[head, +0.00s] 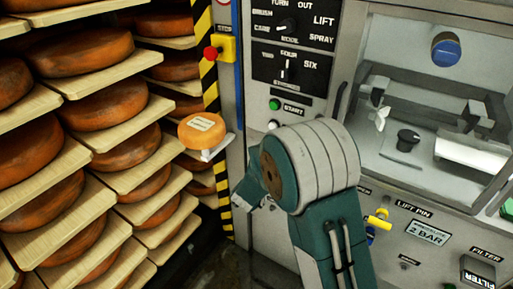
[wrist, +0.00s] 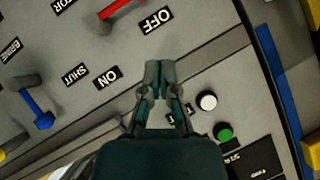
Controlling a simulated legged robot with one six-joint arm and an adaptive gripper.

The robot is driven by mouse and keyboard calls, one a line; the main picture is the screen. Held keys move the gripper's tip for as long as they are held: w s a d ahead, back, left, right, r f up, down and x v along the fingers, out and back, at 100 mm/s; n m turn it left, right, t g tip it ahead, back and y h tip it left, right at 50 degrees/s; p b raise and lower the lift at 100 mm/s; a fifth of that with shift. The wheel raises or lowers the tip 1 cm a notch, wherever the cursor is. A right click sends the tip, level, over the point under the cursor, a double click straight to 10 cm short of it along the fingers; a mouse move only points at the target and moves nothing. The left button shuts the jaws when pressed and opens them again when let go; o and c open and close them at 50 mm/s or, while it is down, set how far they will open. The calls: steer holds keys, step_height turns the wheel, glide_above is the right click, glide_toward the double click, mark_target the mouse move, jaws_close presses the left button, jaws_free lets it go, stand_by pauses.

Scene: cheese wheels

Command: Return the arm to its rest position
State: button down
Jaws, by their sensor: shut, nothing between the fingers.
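My arm (head: 315,165), teal and grey, is folded in the middle of the head view, in front of the machine. My gripper (wrist: 165,66) shows in the wrist view with its two dark fingers together and nothing between them. It is in front of a grey panel, apart from the white button (wrist: 206,101) and the green button (wrist: 224,132) to its right. In the head view my fingertips cannot be made out behind the arm.
Wooden shelves (head: 108,73) with several orange cheese wheels (head: 92,51) fill the left. A red stop button (head: 211,53) sits on a yellow box beside a striped post (head: 208,92). The machine's control panel (head: 294,40) stands close behind my arm. A red handle (wrist: 122,8) and blue handle (wrist: 38,109) protrude.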

steer(key=s+r+n+g+y, duration=0.1)
steer(key=s+r+n+y, duration=0.2)
steer(key=s+r, duration=0.35)
steer(key=s+r+n+y, duration=0.3)
steer(key=s+r, duration=0.1)
steer(key=r, duration=0.6)
steer(key=s+d+r+n+g+h, duration=0.1)
steer(key=s+d, duration=0.3)
steer(key=s, duration=0.8)
steer(key=s+d+r+n+g+h, duration=0.1)
steer(key=s+d+r+n+g, duration=0.1)
steer(key=s, duration=1)
steer(key=d+n+g, duration=0.1)
steer(key=d+g, duration=0.1)
steer(key=d, duration=0.1)
steer(key=shift+s+r, duration=0.2)
steer(key=shift+s, duration=0.1)
